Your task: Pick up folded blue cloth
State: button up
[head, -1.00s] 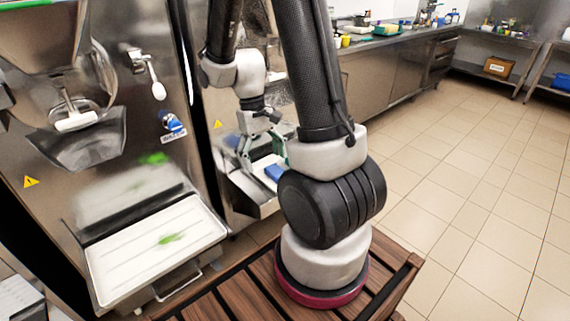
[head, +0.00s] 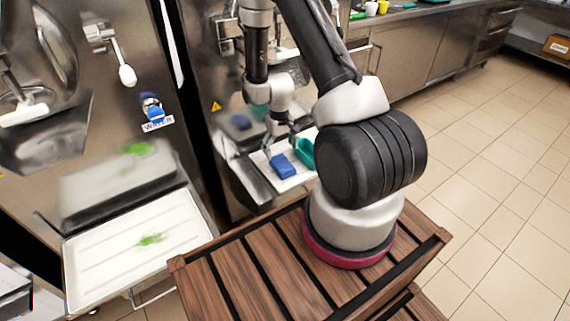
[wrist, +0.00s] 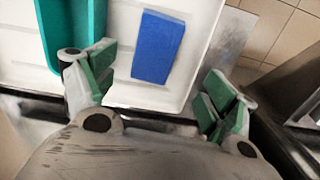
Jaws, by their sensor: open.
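The folded blue cloth (wrist: 158,47) is a flat blue block lying on a white tray (wrist: 117,90) in the wrist view. It also shows in the head view (head: 282,166) on the tray at the front of the second machine. My gripper (wrist: 157,92) is open and empty, with green-padded fingers spread wide. In the head view my gripper (head: 281,140) is by the tray, close to the cloth; the exact height gap is unclear.
A teal scoop-like container (wrist: 74,30) lies on the tray left of the cloth in the wrist view, close to my left finger. A second white tray (head: 140,248) with a green smear sits at the left machine. Tiled floor (head: 480,200) is free at right.

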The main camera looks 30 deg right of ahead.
aim_at(282, 163)
jog(key=f, duration=0.7)
jog(key=shift+s+d+f, duration=0.15)
jog(key=shift+d+f, duration=0.25)
jog(key=c, duration=1.1)
